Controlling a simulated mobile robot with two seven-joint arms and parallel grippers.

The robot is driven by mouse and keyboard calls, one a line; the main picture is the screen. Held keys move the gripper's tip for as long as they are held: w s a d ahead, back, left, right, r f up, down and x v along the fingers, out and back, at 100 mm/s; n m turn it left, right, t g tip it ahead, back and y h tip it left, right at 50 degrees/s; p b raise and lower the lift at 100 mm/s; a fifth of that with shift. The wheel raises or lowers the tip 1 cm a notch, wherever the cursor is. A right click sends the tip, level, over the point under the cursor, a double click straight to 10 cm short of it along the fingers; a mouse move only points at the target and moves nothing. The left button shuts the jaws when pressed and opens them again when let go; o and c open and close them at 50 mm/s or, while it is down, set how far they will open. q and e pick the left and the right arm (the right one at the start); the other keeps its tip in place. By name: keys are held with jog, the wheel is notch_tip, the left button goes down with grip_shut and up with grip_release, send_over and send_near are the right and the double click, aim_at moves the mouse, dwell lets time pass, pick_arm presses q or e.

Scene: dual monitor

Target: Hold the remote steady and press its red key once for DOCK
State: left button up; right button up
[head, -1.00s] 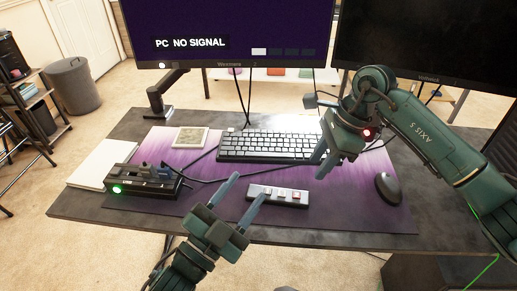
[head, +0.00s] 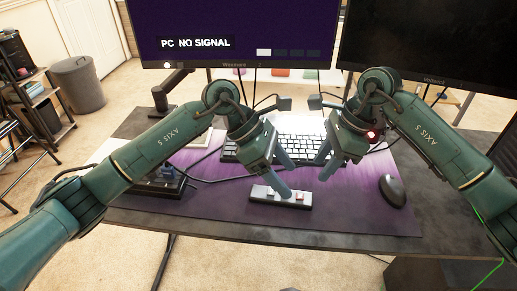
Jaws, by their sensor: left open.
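The remote (head: 264,195), a slim grey bar with several keys on top, lies on the purple desk mat. Its red key (head: 300,195) shows near the right end. My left gripper (head: 287,176) is open above the remote, pointing down, with its nearer finger covering part of the key row. I cannot tell if that finger touches the remote. My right gripper (head: 325,165) looks open and empty, beyond and to the right of the remote. The left monitor (head: 230,25) reads "PC NO SIGNAL", with the first of its small boxes lit.
The keyboard (head: 300,149) lies behind both grippers and is partly covered. A black mouse (head: 392,191) sits on the right of the mat (head: 225,200). My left arm partly hides the black dock box (head: 160,188). The mat around the remote's right end is clear.

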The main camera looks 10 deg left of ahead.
aim_at(300, 196)
pick_arm(q)
jog(key=w+a+r+t+y, duration=0.1)
jog(key=w+a+t+y, duration=0.1)
jog(key=w+a+y, duration=0.25)
jog(key=shift+h, duration=0.55)
jog(key=x, duration=1.2)
jog(key=shift+s+a+f, duration=0.25)
jog(key=shift+f, duration=0.1)
jog(key=shift+c, duration=0.6)
jog(key=c, duration=1)
pick_arm(e)
grip_shut()
